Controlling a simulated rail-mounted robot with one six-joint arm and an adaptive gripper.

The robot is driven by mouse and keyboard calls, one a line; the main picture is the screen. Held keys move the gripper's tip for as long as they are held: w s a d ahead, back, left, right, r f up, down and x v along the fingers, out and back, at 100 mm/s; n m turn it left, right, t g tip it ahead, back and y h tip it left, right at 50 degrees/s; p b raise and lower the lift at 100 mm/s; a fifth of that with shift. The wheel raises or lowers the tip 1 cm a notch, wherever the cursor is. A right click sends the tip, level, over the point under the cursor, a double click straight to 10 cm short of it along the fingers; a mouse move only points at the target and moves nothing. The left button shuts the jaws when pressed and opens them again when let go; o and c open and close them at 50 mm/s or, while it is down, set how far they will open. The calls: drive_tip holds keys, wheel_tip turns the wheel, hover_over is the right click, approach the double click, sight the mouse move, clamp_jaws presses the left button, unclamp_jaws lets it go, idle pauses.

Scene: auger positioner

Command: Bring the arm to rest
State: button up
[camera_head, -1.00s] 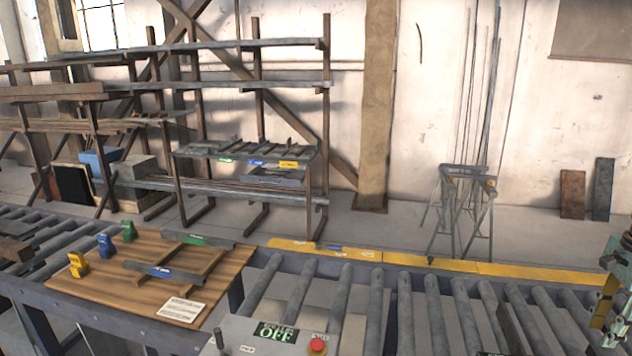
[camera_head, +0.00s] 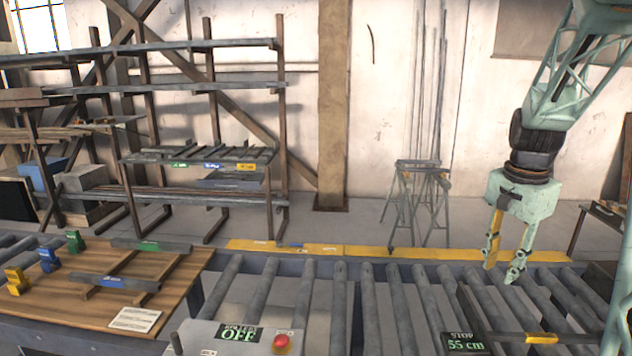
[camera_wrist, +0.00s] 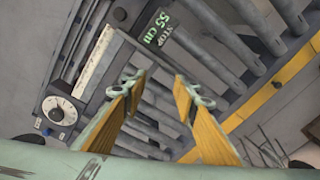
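My gripper (camera_head: 502,271) hangs from my pale green arm on the right of the head view, fingers pointing down, in front of the yellow rail and over the rollers. Its two yellow fingers are apart with nothing between them. In the wrist view, my gripper (camera_wrist: 160,85) also shows open and empty, with rollers behind the gap. The roller conveyor (camera_head: 400,300) runs below it. The stop display (camera_head: 464,344) reads "STOP 55 cm"; it also shows in the wrist view (camera_wrist: 160,28). I cannot tell whether the fingertips clear the rollers by much.
A control box (camera_head: 225,340) reading "OFF" with a red button (camera_head: 282,343) stands in front. A wooden board (camera_head: 190,285) with coloured blocks and bars is at left. A shelf rack (camera_head: 165,88) and a trestle (camera_head: 423,172) stand behind. The yellow rail (camera_head: 385,252) edges the conveyor.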

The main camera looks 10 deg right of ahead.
drive_tip(key=s+a+r+n+t+b, duration=0.1)
drive_tip(key=s+a+r+n+b, duration=0.2)
drive_tip(key=a, duration=0.8)
drive_tip(key=s+a+r+n+b, duration=0.2)
drive_tip(key=s+a+r+n, duration=0.25)
drive_tip(key=a, duration=0.65)
drive_tip(key=s+a+f+n+t+b, duration=0.2)
drive_tip(key=s+a+n, duration=0.6)
drive_tip(key=s+a, duration=0.7)
drive_tip(key=shift+s+a+f+y+b, duration=0.3)
drive_tip(key=shift+s+y+b, duration=0.1)
drive_tip(key=shift+s, duration=1.4)
drive_tip(key=shift+d+n, duration=0.15)
drive_tip(key=shift+n, duration=0.1)
